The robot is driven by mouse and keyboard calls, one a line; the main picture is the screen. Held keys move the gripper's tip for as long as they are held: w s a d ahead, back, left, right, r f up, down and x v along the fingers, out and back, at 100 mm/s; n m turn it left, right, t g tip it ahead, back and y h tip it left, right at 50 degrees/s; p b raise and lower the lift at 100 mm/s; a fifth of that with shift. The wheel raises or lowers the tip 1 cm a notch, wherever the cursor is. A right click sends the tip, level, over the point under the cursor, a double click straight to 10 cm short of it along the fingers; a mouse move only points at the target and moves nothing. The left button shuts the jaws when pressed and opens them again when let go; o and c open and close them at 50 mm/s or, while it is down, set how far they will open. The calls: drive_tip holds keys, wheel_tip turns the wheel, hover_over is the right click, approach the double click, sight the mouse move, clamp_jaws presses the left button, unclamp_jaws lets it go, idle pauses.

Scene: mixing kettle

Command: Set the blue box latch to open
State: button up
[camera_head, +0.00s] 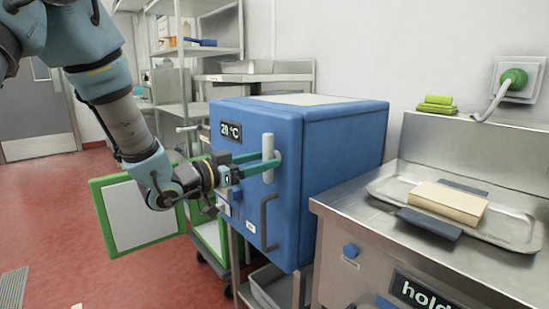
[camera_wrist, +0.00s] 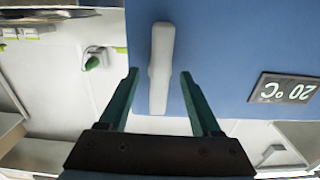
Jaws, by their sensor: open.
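The blue box (camera_head: 338,150) stands centre in the head view, with its front facing left. Its pale grey latch (camera_head: 268,150) is a bar standing upright near the right edge of the front. In the wrist view, which is upside down, the latch (camera_wrist: 161,60) hangs vertical against the blue front (camera_wrist: 225,50). My gripper (camera_head: 264,166) is open at the latch. Its two green fingers lie one on each side of the bar in the wrist view (camera_wrist: 160,78), with a visible gap on both sides. Whether the latch holds the door is hidden.
A dark handle (camera_head: 267,222) sits below the latch, and a 20 °C display (camera_head: 230,131) is at the upper left of the front. A steel counter (camera_head: 335,203) with a tray (camera_head: 512,225) stands close on the right. A green-framed panel (camera_head: 103,218) is at left.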

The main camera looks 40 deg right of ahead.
drive_tip(key=a, duration=0.6)
drive_tip(key=shift+w+a, duration=0.2)
drive_tip(key=shift+a, duration=0.05)
idle(0.3)
drive_tip(key=w+a+f+n+t+y+p, duration=0.2)
drive_tip(key=w+a+n+t+y+p, duration=0.6)
drive_tip(key=w+a, duration=0.9)
drive_tip(key=s+a+n+g+y+p, duration=0.1)
drive_tip(key=s+a+n+y, duration=0.2)
drive_tip(key=a, duration=0.6)
drive_tip(key=s+a+n+y+p, duration=0.1)
drive_tip(key=a+n+y, duration=0.3)
drive_tip(key=a, duration=0.5)
drive_tip(key=s+a+n+g+y+p, duration=0.1)
drive_tip(key=s+a+g, duration=0.3)
drive_tip(key=s, duration=0.5)
drive_tip(key=shift+s+a+r+n+y+p, duration=0.2)
drive_tip(key=shift+a+r+n+y+p, duration=0.15)
drive_tip(key=shift+a+n+y, duration=0.7)
drive_tip(key=shift+a, duration=0.1)
drive_tip(key=shift+c, duration=0.2)
